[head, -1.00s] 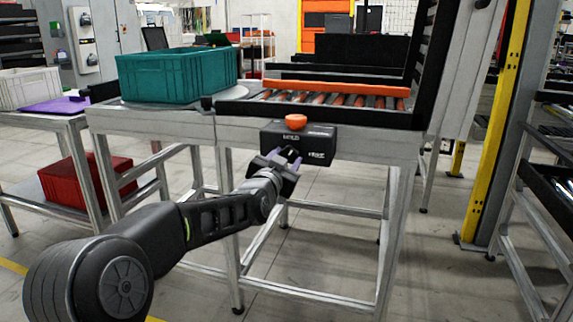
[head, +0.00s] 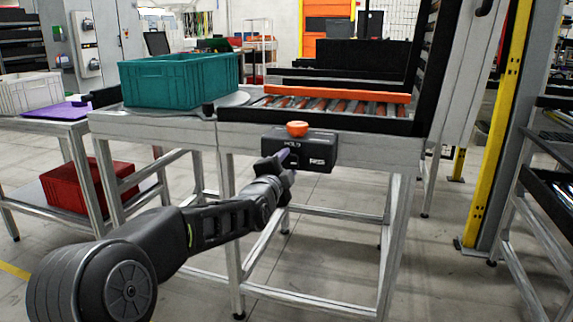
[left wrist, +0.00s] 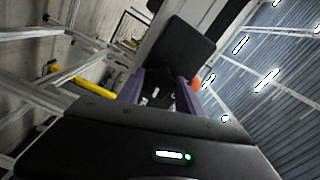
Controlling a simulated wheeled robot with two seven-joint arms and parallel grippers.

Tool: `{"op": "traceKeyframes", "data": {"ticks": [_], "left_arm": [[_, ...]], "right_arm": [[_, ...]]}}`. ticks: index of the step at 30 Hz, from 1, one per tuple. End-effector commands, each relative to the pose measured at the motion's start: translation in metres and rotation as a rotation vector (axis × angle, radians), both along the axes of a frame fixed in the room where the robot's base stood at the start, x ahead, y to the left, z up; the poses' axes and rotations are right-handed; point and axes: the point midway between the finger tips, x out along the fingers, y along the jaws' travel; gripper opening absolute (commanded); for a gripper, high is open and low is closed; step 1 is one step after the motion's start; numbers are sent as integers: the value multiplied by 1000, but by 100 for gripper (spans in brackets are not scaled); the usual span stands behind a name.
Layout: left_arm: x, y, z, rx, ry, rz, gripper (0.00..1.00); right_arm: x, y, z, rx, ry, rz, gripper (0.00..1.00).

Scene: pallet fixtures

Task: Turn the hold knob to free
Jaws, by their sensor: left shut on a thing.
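The black control box (head: 318,142) is fixed to the front rail of the roller table. It has an orange mushroom button (head: 297,129) on top and white lettering on its front, including "HOLD". My left gripper (head: 285,160) is at the left part of the box's front and hides the hold knob in the head view. In the left wrist view its two purple fingers (left wrist: 160,92) are shut on a dark part between them, at the knob's place. The knob's exact angle cannot be read. My right gripper is not in view.
A teal crate (head: 180,82) stands on the table left of the rollers (head: 335,105). A red crate (head: 82,184) sits on a low shelf at left. A yellow post (head: 494,125) stands at right. The floor before the table is clear.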

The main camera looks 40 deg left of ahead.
Motion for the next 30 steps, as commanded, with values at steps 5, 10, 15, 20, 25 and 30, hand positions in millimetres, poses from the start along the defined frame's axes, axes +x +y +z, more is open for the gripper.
{"op": "traceKeyframes", "data": {"ticks": [5, 10, 15, 20, 25, 30], "left_arm": [[0, 0, 0, 71, 26, 0, 3], [0, 0, 0, 103, 37, 1, 3], [0, 1, 0, 111, 40, 1, 3], [0, 0, 0, 111, 40, 1, 3], [0, 1, 0, 110, 40, 1, 51], [0, 0, 0, 109, 39, 0, 65]], "right_arm": [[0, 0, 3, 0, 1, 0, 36], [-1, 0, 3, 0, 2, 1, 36], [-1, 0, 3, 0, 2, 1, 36], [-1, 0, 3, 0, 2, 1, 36], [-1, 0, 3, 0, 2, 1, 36], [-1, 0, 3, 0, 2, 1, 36]]}}
